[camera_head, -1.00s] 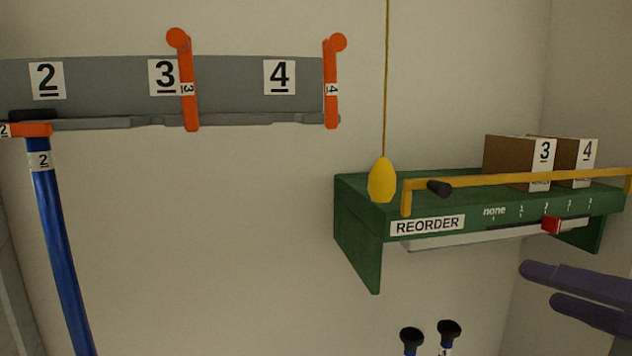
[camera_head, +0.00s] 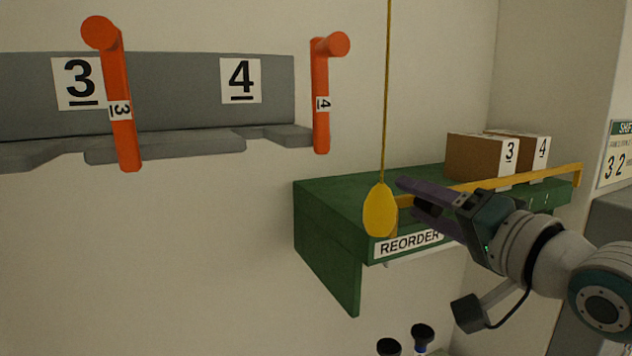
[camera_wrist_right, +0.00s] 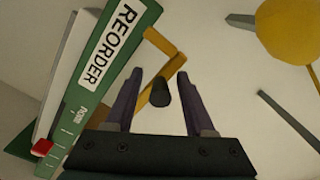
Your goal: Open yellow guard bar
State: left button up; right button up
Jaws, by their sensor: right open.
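The yellow guard bar (camera_head: 545,175) runs along the front of the green shelf (camera_head: 330,200), across the boxes; its left part is partly hidden by my right gripper. My right gripper (camera_head: 411,198), with purple fingers, is at the bar's left end. It is open. In the right wrist view the black knob (camera_wrist_right: 160,93) of the bar (camera_wrist_right: 165,60) lies between the two spread fingers, with gaps visible on both sides. In the head view the knob is hidden behind the gripper. My left gripper is in neither view.
A yellow pull weight (camera_head: 380,210) hangs on a cord close to the left of my right fingers. Brown boxes 3 (camera_head: 480,158) and 4 (camera_head: 528,155) stand on the shelf. A grey rack with orange latches (camera_head: 321,95) is at upper left. Black-capped rods (camera_head: 423,334) stand below.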

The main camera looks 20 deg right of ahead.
jog(key=shift+w+a, duration=0.1)
jog(key=shift+w, duration=0.5)
grip_shut()
